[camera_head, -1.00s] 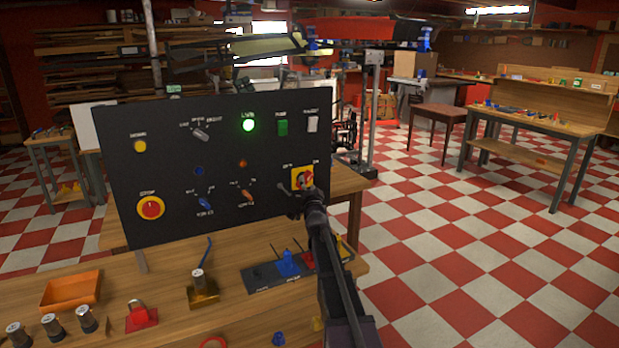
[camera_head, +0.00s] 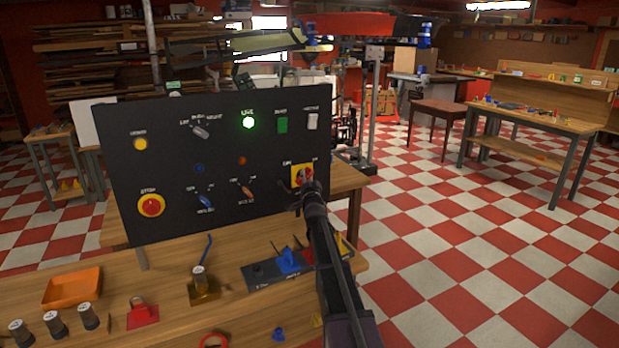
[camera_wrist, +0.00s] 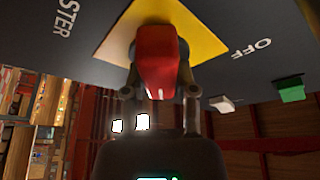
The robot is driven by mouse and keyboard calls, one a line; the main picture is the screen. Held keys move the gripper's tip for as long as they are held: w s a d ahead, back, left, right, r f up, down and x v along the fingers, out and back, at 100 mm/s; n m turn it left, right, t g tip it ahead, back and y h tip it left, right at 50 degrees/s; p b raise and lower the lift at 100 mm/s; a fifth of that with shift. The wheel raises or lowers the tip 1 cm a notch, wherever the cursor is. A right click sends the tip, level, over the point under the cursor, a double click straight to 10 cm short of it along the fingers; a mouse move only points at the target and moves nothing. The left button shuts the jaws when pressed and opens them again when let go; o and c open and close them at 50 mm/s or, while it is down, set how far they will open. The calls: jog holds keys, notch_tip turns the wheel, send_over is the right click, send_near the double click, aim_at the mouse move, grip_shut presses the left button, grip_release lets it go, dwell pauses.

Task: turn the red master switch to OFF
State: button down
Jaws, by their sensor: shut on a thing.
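The red master switch (camera_wrist: 158,68) is a red handle on a yellow plate (camera_wrist: 201,32) in the wrist view. The words "STER" and "OFF" show on the dark panel beside the plate. My gripper (camera_wrist: 160,88) has its two fingers on either side of the red handle and is shut on it. In the head view the red switch (camera_head: 305,174) and its yellow plate show at the lower right of the black control panel (camera_head: 120,190), partly hidden by my gripper (camera_head: 302,186). A green lamp (camera_head: 249,123) under "LIVE" is lit.
The panel also carries a red stop button (camera_head: 151,205) on yellow, a yellow button (camera_head: 140,144), a green switch (camera_head: 282,125), a white switch (camera_head: 312,121) and small knobs. An orange tray (camera_head: 72,288), a red padlock-like part (camera_head: 142,314) and a blue part (camera_head: 288,262) lie on the bench below.

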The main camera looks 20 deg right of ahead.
jog(key=shift+d+r, duration=0.1)
jog(key=shift+n, duration=0.3)
jog(key=n+t+y+b, duration=0.1)
jog(key=n, duration=0.2)
jog(key=shift+n+y, duration=0.4)
jog(key=n+y, duration=0.1)
jog(key=n, duration=0.2)
jog(key=n+y, duration=0.2)
jog(key=n, duration=0.1)
jog(key=n+y+b, duration=0.1)
jog(key=n, duration=0.2)
jog(key=shift+a+t+y, duration=0.25)
jog(key=shift+t+y, duration=0.05)
jog(key=shift+t, duration=0.1)
jog(key=n+y, duration=0.1)
jog(key=n, duration=0.2)
jog(key=n+y+p, duration=0.1)
jog(key=n+y, duration=0.1)
jog(key=n, duration=0.1)
jog(key=shift+a+n+g, duration=0.1)
jog(key=shift+n+g, duration=0.3)
jog(key=shift+a+n+g+y+p, duration=0.1)
jog(key=shift+n+g+y+p, duration=0.35)
jog(key=shift+n, duration=0.85)
jog(key=shift+n+g+y+p, duration=0.1)
jog(key=shift+n+g+y, duration=0.15)
jog(key=shift+n+y, duration=0.8)
jog(key=shift+n, duration=0.45)
